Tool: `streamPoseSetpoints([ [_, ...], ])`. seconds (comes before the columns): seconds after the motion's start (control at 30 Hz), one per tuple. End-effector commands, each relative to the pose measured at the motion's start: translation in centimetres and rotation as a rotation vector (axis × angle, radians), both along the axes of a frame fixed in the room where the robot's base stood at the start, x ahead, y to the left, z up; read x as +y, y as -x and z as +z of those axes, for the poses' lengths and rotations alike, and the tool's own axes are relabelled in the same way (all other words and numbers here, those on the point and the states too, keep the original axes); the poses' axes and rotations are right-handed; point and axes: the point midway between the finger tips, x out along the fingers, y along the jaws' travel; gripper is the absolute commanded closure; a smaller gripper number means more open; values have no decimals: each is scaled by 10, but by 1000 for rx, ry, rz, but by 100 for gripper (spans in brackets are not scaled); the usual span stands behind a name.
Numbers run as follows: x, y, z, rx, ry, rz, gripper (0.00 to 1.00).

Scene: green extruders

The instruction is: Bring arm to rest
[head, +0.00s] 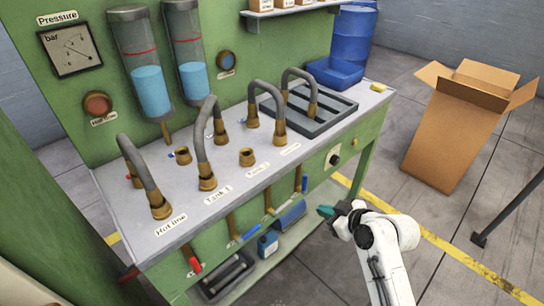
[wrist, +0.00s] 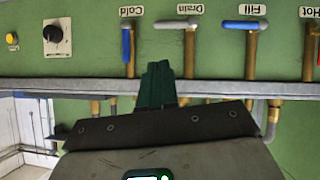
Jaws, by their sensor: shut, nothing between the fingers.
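My gripper (head: 328,211) is at the lower right of the head view, at the end of my white arm, in front of the green extruder bench. Its teal fingers are together and hold nothing. In the wrist view my gripper (wrist: 158,68) points at the green front panel. Behind the fingertips are the blue Cold valve handle (wrist: 127,42), the white Drain handle (wrist: 176,25) and the blue Fill handle (wrist: 245,25). I cannot tell the exact gap between the fingertips and the panel.
The bench top (head: 225,228) carries several curved hoses and a grey rack (head: 322,112). A blue jug (head: 268,243) stands on the lower shelf. An open cardboard box (head: 449,140) stands on the floor at right. A dark leg (head: 500,222) is at the right edge. Floor between is clear.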

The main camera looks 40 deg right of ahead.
Motion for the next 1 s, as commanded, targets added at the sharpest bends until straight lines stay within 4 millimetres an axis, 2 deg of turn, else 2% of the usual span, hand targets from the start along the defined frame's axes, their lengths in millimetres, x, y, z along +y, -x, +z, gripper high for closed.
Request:
streamPoseSetpoints([
  [0.2, 6, 2, -3, 19, -9, 6, 100],
  [0.27, 18, 6, -10, 60, -30, 19, 100],
  [0.33, 43, 18, -24, 150, -67, 39, 100],
  [0.43, 85, 48, -46, 338, -128, 51, 100],
  [0.5, 111, 77, -58, 483, -155, 35, 100],
  [0.6, 137, 121, -67, 669, -166, -19, 100],
  [0.7, 149, 155, -69, 801, -157, -85, 100],
  [0.8, 154, 175, -67, 868, -147, -135, 100],
  [1.0, 155, 181, -67, 891, -144, -156, 100],
])
